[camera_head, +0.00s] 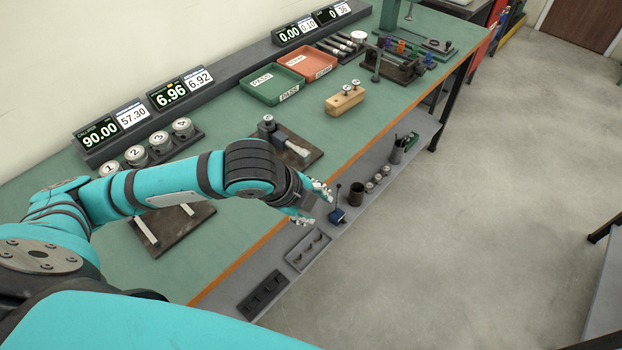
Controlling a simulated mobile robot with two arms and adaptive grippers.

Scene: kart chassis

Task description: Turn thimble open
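A dark plate on the bench carries a small clamp-like instrument (268,126) with a light grey bar (297,148) pointing toward the front edge. It may hold the thimble, but it is too small for me to tell. My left gripper (318,204) is past the bench's front edge, over the lower shelf, to the lower right of this instrument and apart from it. Its fingers are spread, with nothing visible between them. My forearm and wrist cover part of the bench. My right gripper is not in view.
Four numbered round pieces (160,143) stand by the displays (102,132). A green tray (272,85), an orange tray (308,62) and a wooden block (345,101) are farther along the green bench. The lower shelf (345,222) holds small parts.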

